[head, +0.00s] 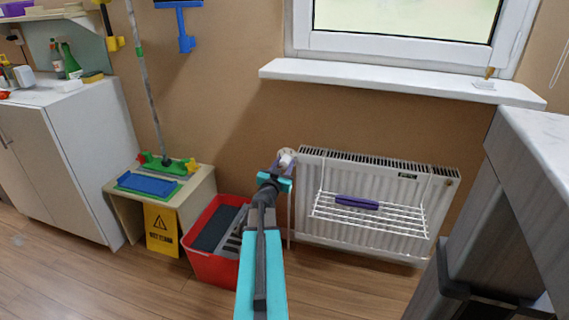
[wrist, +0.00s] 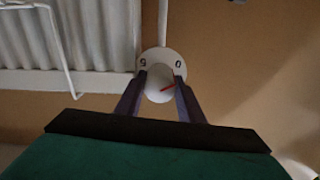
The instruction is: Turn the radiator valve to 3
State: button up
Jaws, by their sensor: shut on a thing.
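The radiator valve (head: 287,155) is a white round knob at the upper left corner of the white radiator (head: 400,185). In the wrist view the valve knob (wrist: 157,93) sits between the two dark fingers of my gripper (wrist: 161,86), which are shut on it from both sides. A short red mark shows on the knob, towards the right finger. The white collar behind it bears a 5 at left and a 0 at right; other figures are hidden or cannot be read. In the head view my gripper (head: 284,165) reaches the valve, partly covering it.
A white wire rack (head: 370,217) with a purple item (head: 357,203) hangs on the radiator front. A red bin (head: 196,246) and a small table (head: 203,184) stand left. A grey-white counter (head: 525,160) stands right. The windowsill (head: 400,82) is above.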

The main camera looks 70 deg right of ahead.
jog(key=m, duration=0.6)
jog(key=shift+m, duration=0.4)
jog(key=m, duration=0.3)
jog(key=shift+m+b, duration=0.3)
jog(key=shift+b, duration=0.05)
jog(key=m+b, duration=0.1)
jog(key=m, duration=0.2)
jog(key=shift+w+m, duration=0.1)
jog(key=shift+m, duration=0.2)
jog(key=m+b, duration=0.2)
jog(key=m, duration=0.1)
jog(key=shift+m, duration=0.3)
jog(key=m+b, duration=0.2)
jog(key=m, duration=0.1)
jog(key=shift+m, duration=0.3)
jog(key=m+b, duration=0.2)
jog(key=m, duration=0.2)
jog(key=shift+m+b, duration=0.3)
jog(key=shift+b, duration=0.05)
jog(key=shift+r+m+b, duration=0.1)
jog(key=shift+m+b, duration=0.6)
jog(key=shift+m, duration=0.6)
